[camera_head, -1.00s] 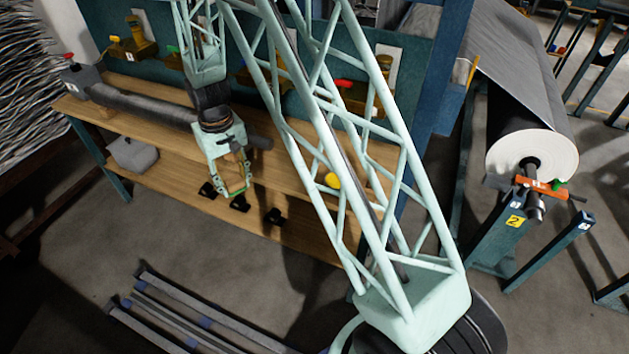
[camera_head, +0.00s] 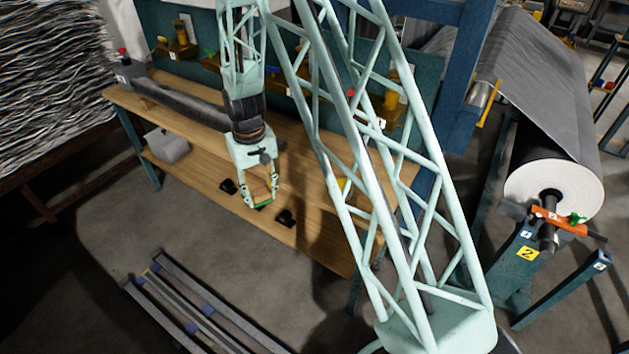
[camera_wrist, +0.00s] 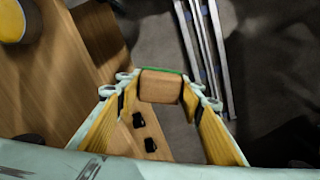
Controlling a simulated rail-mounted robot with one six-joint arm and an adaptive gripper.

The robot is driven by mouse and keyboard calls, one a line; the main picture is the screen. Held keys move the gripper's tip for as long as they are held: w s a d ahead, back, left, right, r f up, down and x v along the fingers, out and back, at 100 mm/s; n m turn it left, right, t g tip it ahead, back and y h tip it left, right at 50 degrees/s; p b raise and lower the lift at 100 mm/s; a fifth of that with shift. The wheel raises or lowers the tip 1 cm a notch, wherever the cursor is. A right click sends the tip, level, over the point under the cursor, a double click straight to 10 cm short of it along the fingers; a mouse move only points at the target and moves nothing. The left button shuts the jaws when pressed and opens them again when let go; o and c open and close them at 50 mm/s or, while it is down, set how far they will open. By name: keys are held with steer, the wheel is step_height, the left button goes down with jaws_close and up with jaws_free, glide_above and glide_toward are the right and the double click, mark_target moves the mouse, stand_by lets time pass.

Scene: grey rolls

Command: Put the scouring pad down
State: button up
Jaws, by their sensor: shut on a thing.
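The scouring pad (camera_wrist: 160,87) is a tan block with a green edge, held between the fingertips in the wrist view. In the head view its green edge (camera_head: 264,205) shows at the lower end of my gripper (camera_head: 262,197). My gripper is shut on the pad, with a finger at each side of it. It points downward over the front part of the wooden bench (camera_head: 318,232), among the small black pieces. I cannot tell whether the pad touches the wood or hangs above it.
Small black pieces (camera_head: 285,218) sit by the bench's front edge. Grey rails (camera_head: 190,312) lie on the floor in front. A large roll on a stand (camera_head: 556,187) is at right.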

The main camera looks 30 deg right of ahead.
stand_by(0.4)
steer(key=shift+s+d+m+b, duration=0.3)
steer(key=shift+d+m, duration=0.25)
steer(key=shift+m, duration=0.05)
steer(key=s+d+r+m+b, duration=0.2)
steer(key=s+d+m+b, duration=0.2)
steer(key=s+d+m, duration=0.3)
steer(key=shift+d+m, duration=0.9)
steer(key=shift+m, duration=1.3)
steer(key=shift+s, duration=0.1)
steer(key=b, duration=0.2)
glide_above(312, 178)
steer(key=shift+s+a+f, duration=0.3)
steer(key=shift+s+f, duration=0.1)
steer(key=shift+f, duration=0.35)
steer(key=shift+w+d, duration=0.1)
steer(key=shift+w+d, duration=0.2)
steer(key=shift+f+b, duration=0.8)
steer(key=shift+f, duration=1)
